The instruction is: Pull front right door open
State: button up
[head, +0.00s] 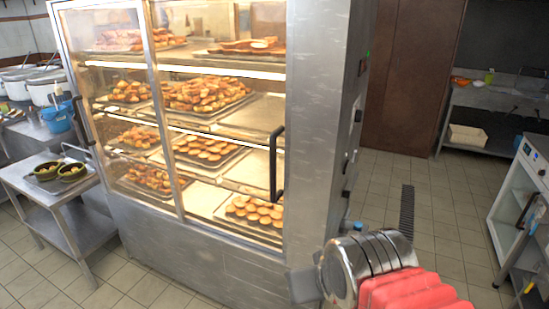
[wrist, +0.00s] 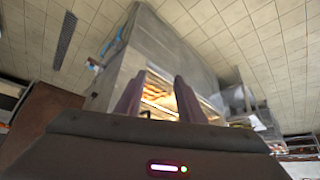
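The front right door (head: 222,120) of the steel display cabinet is glass and looks shut in the head view. Its black vertical bar handle (head: 276,163) is at the door's right edge. The front left door (head: 118,110) also looks shut, with a dark handle (head: 82,120) on its left side. In the wrist view my gripper (wrist: 158,88) has two fingers apart with nothing between them. The lit cabinet front shows beyond them, tilted. In the head view my arm is at the lower right, below and right of the handle, apart from it; the fingers are not clear there.
Trays of pastries (head: 208,92) fill the cabinet shelves. A steel table (head: 60,195) with green bowls stands at left, near pots (head: 47,85). A white glass-fronted unit (head: 520,190) stands at far right. Tiled floor (head: 435,200) is clear between cabinet and unit.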

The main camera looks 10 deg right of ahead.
jog(key=w+r+t, duration=0.2)
jog(key=w+t, duration=0.3)
jog(key=w, duration=0.8)
jog(key=w+r+t+h, duration=0.1)
jog(key=w+r+t, duration=0.2)
jog(key=w, duration=1.1)
jog(key=shift+w+r+m+t, duration=0.2)
jog(key=shift+w+m+t, duration=0.1)
jog(key=shift+t, duration=1.5)
